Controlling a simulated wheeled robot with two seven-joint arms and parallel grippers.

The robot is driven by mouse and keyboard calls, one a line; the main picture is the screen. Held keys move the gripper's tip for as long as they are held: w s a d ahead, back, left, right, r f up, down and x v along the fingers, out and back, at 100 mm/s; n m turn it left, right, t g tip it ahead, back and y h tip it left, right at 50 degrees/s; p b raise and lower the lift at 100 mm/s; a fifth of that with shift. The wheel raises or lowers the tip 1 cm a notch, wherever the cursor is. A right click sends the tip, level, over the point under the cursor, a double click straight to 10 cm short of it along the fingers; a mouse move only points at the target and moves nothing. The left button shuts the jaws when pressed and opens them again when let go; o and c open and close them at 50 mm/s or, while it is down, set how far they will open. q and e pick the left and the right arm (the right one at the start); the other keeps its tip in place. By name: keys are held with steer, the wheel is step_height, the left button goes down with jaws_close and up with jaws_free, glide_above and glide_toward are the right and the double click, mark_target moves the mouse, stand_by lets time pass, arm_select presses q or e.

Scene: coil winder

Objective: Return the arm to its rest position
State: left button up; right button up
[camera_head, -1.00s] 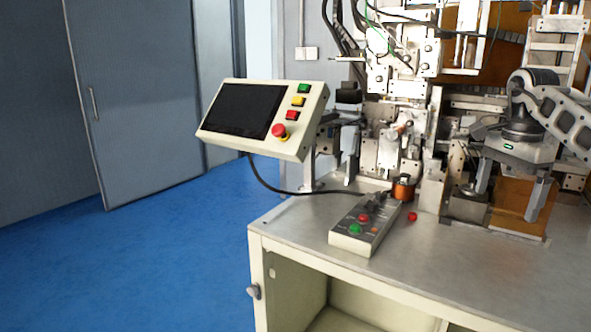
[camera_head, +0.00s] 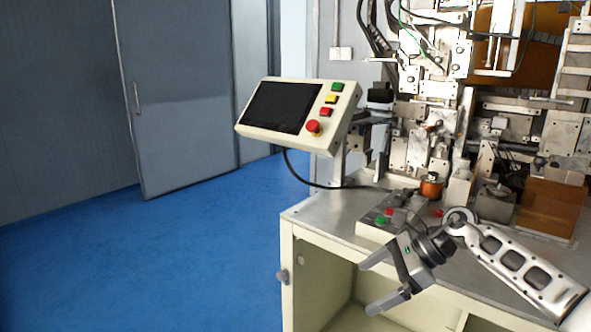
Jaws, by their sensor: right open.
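My right gripper (camera_head: 370,285) is open and empty. It is in front of the table's front edge, with its fingers pointing down and to the left. My right arm (camera_head: 515,265) comes in from the lower right and crosses over the tabletop. The gripper's body partly hides the button box (camera_head: 380,213) on the table. My left gripper is not in view.
The coil winder (camera_head: 430,110) stands on the metal table (camera_head: 330,212). A tilted control panel (camera_head: 295,108) with a screen is at its left. A copper-coloured spool (camera_head: 431,188) sits near the button box. Blue floor (camera_head: 150,260) is clear at left.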

steer(key=s+a+f+m+t+y, duration=0.2)
steer(key=s+a+m+t+y, duration=0.2)
steer(key=a+m, duration=0.4)
steer(key=s+a+f+m+t+y, duration=0.1)
steer(key=s+a+m+t+y, duration=0.3)
steer(key=m, duration=0.5)
steer(key=s+d+f+m+h, duration=0.3)
steer(key=s+f+m+h, duration=0.2)
steer(key=m, duration=0.6)
steer(key=s+d+f+m+h, duration=0.4)
steer(key=s+f+m, duration=0.3)
steer(key=m, duration=0.4)
steer(key=s+d+f+m+t+h, duration=0.1)
steer(key=s+d+f+m+h, duration=0.3)
steer(key=m, duration=0.7)
steer(key=s+f+h, duration=0.1)
steer(key=s+f, duration=0.1)
steer(key=s, duration=0.1)
steer(key=shift+s+d+f+h, duration=0.15)
steer(key=shift+s+f+h, duration=0.15)
steer(key=shift+h, duration=0.1)
